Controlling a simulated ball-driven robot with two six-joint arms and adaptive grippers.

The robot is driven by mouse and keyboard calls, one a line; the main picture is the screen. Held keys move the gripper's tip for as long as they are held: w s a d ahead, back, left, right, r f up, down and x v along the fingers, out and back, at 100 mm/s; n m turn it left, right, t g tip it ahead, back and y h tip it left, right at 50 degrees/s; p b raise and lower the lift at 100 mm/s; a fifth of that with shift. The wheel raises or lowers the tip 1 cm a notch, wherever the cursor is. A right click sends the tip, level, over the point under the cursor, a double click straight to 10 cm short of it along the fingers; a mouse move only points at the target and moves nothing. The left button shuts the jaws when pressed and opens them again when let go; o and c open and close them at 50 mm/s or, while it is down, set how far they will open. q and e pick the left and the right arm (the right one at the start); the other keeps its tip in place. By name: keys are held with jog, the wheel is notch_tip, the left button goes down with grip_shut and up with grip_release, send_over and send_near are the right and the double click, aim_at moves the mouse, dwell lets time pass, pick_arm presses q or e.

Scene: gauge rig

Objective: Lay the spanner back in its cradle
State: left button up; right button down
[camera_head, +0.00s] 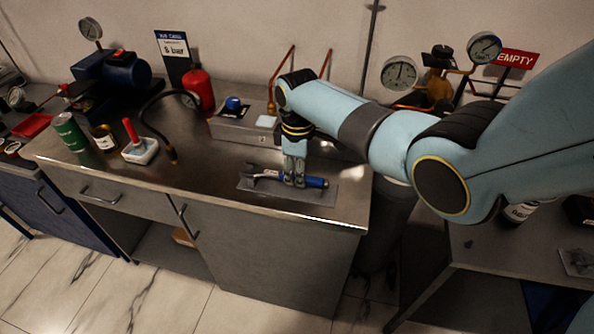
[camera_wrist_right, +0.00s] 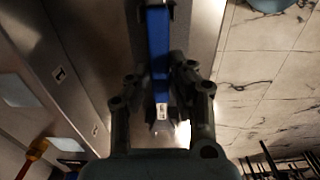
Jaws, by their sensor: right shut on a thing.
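The spanner (camera_head: 265,176) has a grey metal head to the left and a blue handle to the right, over the near right part of the bench top. My right gripper (camera_head: 293,181) points down and is shut on the spanner's handle. In the right wrist view the blue handle (camera_wrist_right: 159,45) runs between the two fingers (camera_wrist_right: 161,85). A flat grey plate, which looks like the cradle (camera_head: 318,199), lies directly beneath the spanner. I cannot tell whether the spanner touches it. My left gripper is not in view.
A grey box with a blue knob (camera_head: 233,103) stands behind my gripper. The bench's front edge (camera_head: 320,220) is close.

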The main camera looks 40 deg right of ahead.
jog(key=shift+f, duration=0.25)
jog(key=c, duration=1.1)
grip_release()
notch_tip(320, 180, up, 12)
